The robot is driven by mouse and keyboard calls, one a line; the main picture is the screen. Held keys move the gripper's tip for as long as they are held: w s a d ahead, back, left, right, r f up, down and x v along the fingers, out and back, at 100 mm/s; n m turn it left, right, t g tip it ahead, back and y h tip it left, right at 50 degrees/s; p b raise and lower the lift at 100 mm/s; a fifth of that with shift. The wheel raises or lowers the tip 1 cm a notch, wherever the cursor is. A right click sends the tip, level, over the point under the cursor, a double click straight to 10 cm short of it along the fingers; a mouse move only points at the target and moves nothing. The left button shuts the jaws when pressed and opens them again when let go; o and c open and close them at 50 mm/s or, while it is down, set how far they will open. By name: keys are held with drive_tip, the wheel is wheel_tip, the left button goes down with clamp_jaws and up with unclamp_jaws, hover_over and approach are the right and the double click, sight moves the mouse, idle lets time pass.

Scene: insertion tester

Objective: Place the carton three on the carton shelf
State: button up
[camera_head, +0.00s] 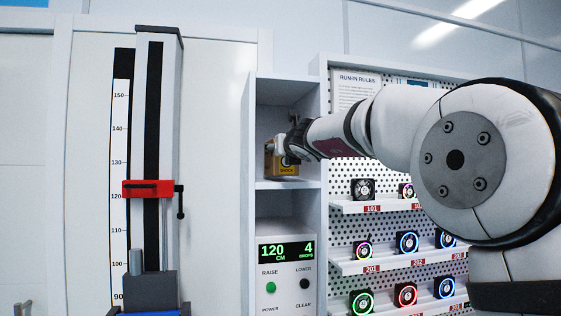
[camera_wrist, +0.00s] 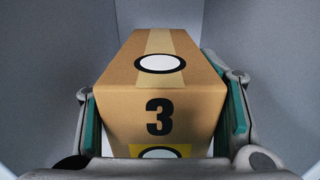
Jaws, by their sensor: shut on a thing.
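Carton three (camera_wrist: 195,95) is a brown box with a black 3, tape on top and a white round label. My gripper (camera_wrist: 165,125) is shut on it, with teal pads against its left and right sides. In the head view the carton (camera_head: 283,163) is inside the open compartment of the carton shelf (camera_head: 288,184), above the display panel. My gripper (camera_head: 285,148) reaches in there from the right. The carton's lower end is close to the shelf board; I cannot tell whether it touches. In the wrist view grey walls surround the carton.
A panel below the shelf has a display (camera_head: 286,250) reading 120 CM and 4 DROPS, with green and black buttons. A tall column with a red clamp (camera_head: 148,188) and a height scale stands at left. A pegboard rack (camera_head: 395,264) with several lit fans is at right, partly behind my arm.

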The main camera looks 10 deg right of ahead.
drive_tip(key=shift+w+f+b, duration=0.1)
drive_tip(key=shift+f+b, duration=0.4)
drive_tip(key=shift+s, duration=0.2)
drive_tip(key=shift+f, duration=0.1)
drive_tip(key=o, duration=1.7)
drive_tip(key=shift+f, duration=0.1)
drive_tip(key=shift+o, duration=0.2)
drive_tip(key=shift+s+r, duration=0.2)
drive_tip(key=s+b, duration=0.1)
drive_tip(key=s, duration=1)
drive_tip(key=shift+s, duration=0.3)
